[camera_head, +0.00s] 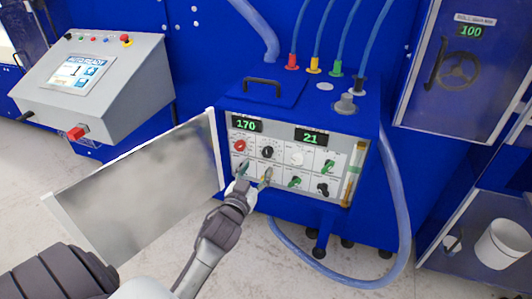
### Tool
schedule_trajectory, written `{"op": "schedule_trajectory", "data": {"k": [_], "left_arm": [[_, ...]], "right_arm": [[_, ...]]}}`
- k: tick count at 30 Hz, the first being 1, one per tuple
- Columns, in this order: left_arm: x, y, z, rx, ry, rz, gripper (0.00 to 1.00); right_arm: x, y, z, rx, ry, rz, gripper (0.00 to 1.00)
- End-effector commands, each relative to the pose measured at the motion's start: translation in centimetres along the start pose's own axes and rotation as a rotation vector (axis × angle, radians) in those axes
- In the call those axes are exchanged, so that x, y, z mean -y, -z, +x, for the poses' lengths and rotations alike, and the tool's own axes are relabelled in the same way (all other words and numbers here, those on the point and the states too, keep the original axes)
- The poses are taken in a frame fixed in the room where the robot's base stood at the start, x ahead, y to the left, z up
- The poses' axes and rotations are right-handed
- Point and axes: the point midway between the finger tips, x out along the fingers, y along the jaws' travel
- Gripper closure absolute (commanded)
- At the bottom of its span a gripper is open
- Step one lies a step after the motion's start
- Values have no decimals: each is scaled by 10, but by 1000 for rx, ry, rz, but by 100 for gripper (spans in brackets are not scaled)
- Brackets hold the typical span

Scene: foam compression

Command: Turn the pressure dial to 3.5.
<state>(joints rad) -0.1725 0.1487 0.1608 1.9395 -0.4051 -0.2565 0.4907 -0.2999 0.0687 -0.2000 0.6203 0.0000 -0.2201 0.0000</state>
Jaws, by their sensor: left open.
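A blue control box has a pale front panel (280,168) with two rows of small dials. The upper row has a red dial (239,146), a black dial (267,152), a white dial (296,158) and a green dial (328,167). The lower row shows a green dial (294,182) and a black dial (323,189). Labels are too small to read, so I cannot tell which is the pressure dial. My left gripper (254,173) is open at the panel's lower left, its fingers partly hiding the lower-left dials. Contact cannot be told. My right gripper is out of view.
Green displays on the box read 170 (246,125) and 21 (310,137). An open metallic door (140,190) extends left from the box. A blue hose (402,215) loops down its right side. A grey console (100,85) stands at upper left.

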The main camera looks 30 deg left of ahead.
Motion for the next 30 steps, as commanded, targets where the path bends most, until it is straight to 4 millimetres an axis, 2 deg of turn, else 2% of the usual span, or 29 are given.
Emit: {"op": "schedule_trajectory", "data": {"k": [3,10,15,24,30], "left_arm": [[0,3,27,-1,0,0,40],[0,1,63,0,-1,0,40],[0,0,75,0,-1,0,40],[0,-1,76,1,-2,0,40],[0,-1,76,1,-1,0,74]], "right_arm": [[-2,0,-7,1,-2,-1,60],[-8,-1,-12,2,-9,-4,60],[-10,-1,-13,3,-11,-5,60],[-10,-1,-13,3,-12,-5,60],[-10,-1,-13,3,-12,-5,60]]}}
